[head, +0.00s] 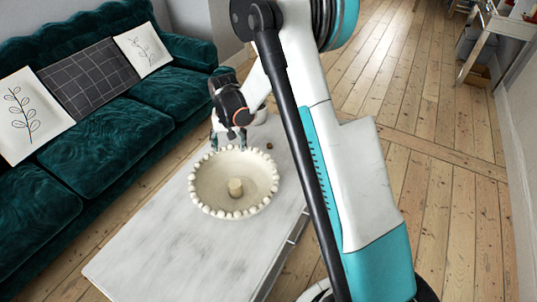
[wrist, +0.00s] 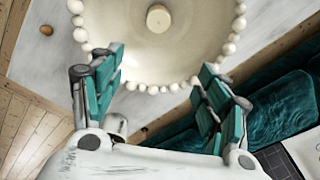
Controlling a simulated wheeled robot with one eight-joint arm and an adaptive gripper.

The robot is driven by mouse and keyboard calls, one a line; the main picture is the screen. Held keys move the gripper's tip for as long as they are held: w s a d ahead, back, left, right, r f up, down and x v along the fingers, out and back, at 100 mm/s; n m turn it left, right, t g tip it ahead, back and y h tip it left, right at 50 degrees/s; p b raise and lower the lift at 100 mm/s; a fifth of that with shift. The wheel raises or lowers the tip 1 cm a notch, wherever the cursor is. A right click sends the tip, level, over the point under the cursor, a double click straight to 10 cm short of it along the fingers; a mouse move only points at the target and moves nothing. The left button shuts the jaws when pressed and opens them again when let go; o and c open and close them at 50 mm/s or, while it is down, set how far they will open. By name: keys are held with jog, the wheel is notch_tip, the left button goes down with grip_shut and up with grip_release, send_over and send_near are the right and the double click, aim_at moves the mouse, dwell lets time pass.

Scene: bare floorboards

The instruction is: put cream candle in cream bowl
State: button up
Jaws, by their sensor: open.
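The cream bowl (head: 210,183), with a rim of round beads, stands on the pale table. The cream candle (head: 235,187), a short cylinder, stands upright inside the bowl, near the middle of its floor. Both also show in the wrist view, the bowl (wrist: 190,58) at the top and the candle (wrist: 159,18) at the top centre. My gripper (head: 229,143) is at the far rim of the bowl, with its teal fingers spread and nothing between them. In the wrist view my gripper (wrist: 160,64) is open, with the candle beyond the fingertips and apart from them.
The pale table (head: 180,255) has free room in front of the bowl. A small brown object (head: 269,146) lies on it to the right of the bowl. A dark green sofa (head: 105,150) with several cushions runs along the left. Bare floorboards (head: 440,170) lie to the right.

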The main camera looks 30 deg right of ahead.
jog(key=s+r+n+t, duration=0.1)
jog(key=s+r, duration=0.6)
jog(key=r, duration=0.3)
jog(key=s+r+n+t, duration=0.1)
jog(key=s+r+t, duration=0.1)
jog(key=s+r, duration=0.6)
jog(key=s+r+n+t, duration=0.1)
jog(key=s+r, duration=0.2)
jog(key=s, duration=0.5)
jog(key=s+r+n+t, duration=0.1)
jog(key=s+r, duration=0.1)
jog(key=s, duration=0.6)
jog(key=shift+r+n+t, duration=0.4)
